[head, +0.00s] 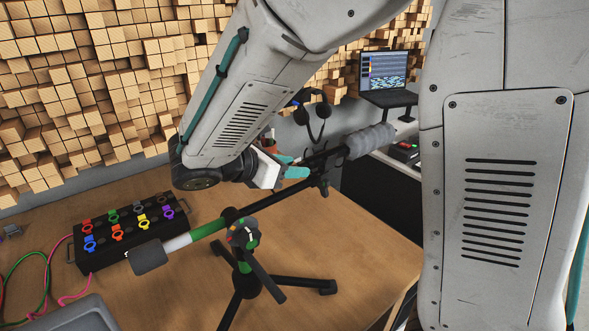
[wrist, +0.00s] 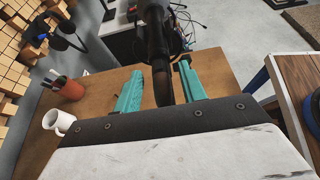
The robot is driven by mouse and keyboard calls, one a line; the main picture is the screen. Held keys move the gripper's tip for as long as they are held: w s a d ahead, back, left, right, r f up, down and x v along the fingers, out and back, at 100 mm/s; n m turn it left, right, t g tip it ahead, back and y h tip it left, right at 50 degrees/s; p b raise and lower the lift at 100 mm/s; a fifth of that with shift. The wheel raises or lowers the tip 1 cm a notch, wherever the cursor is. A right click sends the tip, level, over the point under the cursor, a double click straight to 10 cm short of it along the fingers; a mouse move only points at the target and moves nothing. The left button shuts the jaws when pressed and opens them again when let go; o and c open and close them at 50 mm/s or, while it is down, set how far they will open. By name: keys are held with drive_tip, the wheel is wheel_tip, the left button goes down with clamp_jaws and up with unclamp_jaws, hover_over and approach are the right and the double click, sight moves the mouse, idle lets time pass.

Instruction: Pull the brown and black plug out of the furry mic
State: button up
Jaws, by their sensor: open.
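The grey furry mic (head: 370,140) sits at the upper right end of the boom of a black and green stand (head: 208,228) in the head view. My gripper (head: 300,167) is open near the boom's upper part, to the left of the mic. In the wrist view the teal fingers of my gripper (wrist: 160,70) stand on either side of a dark brown and black plug (wrist: 162,86). The plug runs up into a thicker black part (wrist: 154,28). I cannot tell whether a finger touches it. In the head view the plug is not clearly visible behind the fingers.
A black box with coloured knobs (head: 128,228) stands on the wooden table (head: 335,240). The wrist view shows a white mug (wrist: 58,122), a reddish pen pot (wrist: 70,88) and headphones (wrist: 66,24) at left. A laptop (head: 385,80) is at the back right.

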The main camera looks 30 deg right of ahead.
drive_tip(key=shift+w+d+f, duration=0.1)
drive_tip(key=shift+d+f, duration=0.15)
drive_tip(key=shift+d, duration=0.3)
idle(0.7)
clamp_jaws()
drive_tip(key=shift+a, duration=0.1)
drive_tip(key=shift+s+a, duration=0.2)
drive_tip(key=shift+a, duration=0.75)
drive_tip(key=shift+s+a, duration=0.2)
drive_tip(key=shift+a, duration=0.75)
drive_tip(key=shift+s+a, duration=0.2)
drive_tip(key=shift+a, duration=0.75)
